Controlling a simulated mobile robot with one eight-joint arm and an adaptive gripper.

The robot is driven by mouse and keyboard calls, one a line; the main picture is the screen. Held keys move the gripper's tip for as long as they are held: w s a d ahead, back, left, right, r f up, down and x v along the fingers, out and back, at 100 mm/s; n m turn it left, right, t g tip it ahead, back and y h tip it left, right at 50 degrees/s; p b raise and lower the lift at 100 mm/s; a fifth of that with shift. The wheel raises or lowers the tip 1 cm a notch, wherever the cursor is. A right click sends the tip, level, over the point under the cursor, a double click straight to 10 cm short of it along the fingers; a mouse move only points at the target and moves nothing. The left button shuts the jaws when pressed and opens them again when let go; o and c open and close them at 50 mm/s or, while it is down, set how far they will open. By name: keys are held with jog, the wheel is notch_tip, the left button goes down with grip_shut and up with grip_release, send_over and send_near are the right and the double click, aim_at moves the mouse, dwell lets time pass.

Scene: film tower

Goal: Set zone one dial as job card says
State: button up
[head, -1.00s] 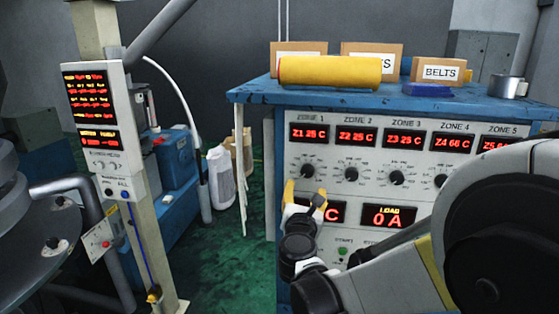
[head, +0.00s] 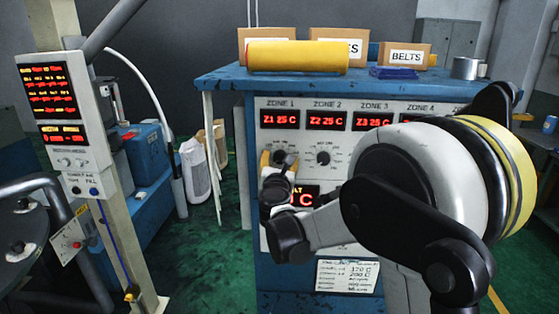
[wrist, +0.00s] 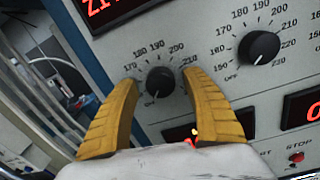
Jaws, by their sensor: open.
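The zone one dial (wrist: 160,82) is a black knob on the grey panel. It shows in the head view (head: 286,156) under the Z1 display (head: 280,118), which reads 25 C. Its pointer tilts to the lower left, below the 150 end of the scale; the left finger covers some marks. My gripper (wrist: 163,90) has yellow fingers spread apart, one on each side of the dial. I cannot tell whether they touch it. The job card (head: 347,276) is low on the panel; its blurred handwriting seems to include 170 C and 200 C.
The zone two dial (wrist: 259,47) is close on the right. A red stop button (wrist: 296,158) is at the lower right. My arm hides the panel's right part.

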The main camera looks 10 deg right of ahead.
jog(key=c, duration=1.2)
jog(key=shift+m, duration=0.4)
jog(key=m+b, duration=0.1)
jog(key=m, duration=0.3)
jog(key=shift+f, duration=0.1)
jog(key=m+b, duration=0.1)
jog(key=m, duration=0.3)
jog(key=shift+d+m, duration=0.1)
jog(key=shift+m, duration=0.3)
jog(key=m, duration=0.4)
jog(key=shift+m, duration=0.3)
jog(key=shift+f+m+h+b, duration=0.1)
jog(key=shift+m+h+b, duration=0.25)
jog(key=shift+m, duration=1.55)
